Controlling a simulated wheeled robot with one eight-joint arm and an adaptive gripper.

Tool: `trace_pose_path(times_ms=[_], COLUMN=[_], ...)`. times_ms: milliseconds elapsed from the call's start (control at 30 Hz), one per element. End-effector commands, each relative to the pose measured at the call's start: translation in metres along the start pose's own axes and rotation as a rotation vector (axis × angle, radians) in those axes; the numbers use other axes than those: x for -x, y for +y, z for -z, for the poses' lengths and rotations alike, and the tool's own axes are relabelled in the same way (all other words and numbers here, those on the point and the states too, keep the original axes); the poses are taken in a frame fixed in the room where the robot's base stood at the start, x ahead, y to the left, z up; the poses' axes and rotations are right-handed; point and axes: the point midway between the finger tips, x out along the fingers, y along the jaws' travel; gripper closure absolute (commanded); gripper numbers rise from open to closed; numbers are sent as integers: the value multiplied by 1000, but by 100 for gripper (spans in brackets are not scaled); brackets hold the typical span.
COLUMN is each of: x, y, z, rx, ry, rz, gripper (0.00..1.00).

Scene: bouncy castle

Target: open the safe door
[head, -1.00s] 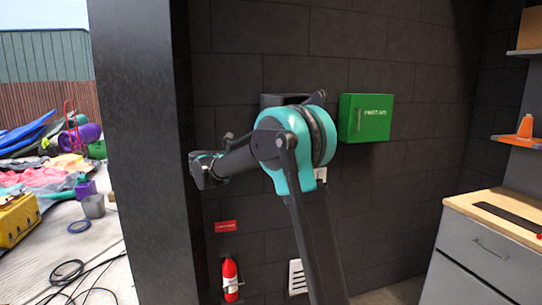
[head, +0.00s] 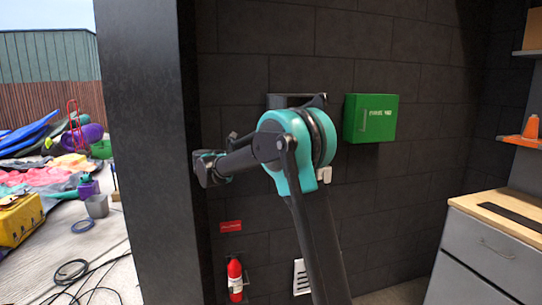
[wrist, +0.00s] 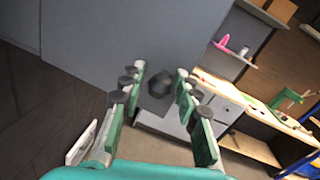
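The safe appears as a dark grey box (head: 285,101) on the black block wall in the head view, mostly hidden behind my arm. In the wrist view a large flat grey panel (wrist: 110,40), which looks like the safe door, fills the upper left. A round black knob (wrist: 160,84) stands on it near its lower corner. In the head view my gripper is hidden behind my arm.
A green first aid box (head: 370,118) hangs right of the safe. A red fire extinguisher (head: 235,279) is low on the wall. A dark pillar (head: 150,150) stands at left. A grey drawer cabinet (head: 490,250) with a wooden top is at right.

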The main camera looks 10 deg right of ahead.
Motion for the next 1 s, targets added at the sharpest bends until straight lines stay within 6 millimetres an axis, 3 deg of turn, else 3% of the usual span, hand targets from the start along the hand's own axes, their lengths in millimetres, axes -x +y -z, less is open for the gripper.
trace_pose_path(times_ms=[267, 700, 1000], x=[25, 106, 121], y=[1, 1, 0], z=[0, 0, 0], rx=[0, 0, 0], ry=[0, 0, 0], rz=[-3, -2, 0], gripper=[68, 68, 68])
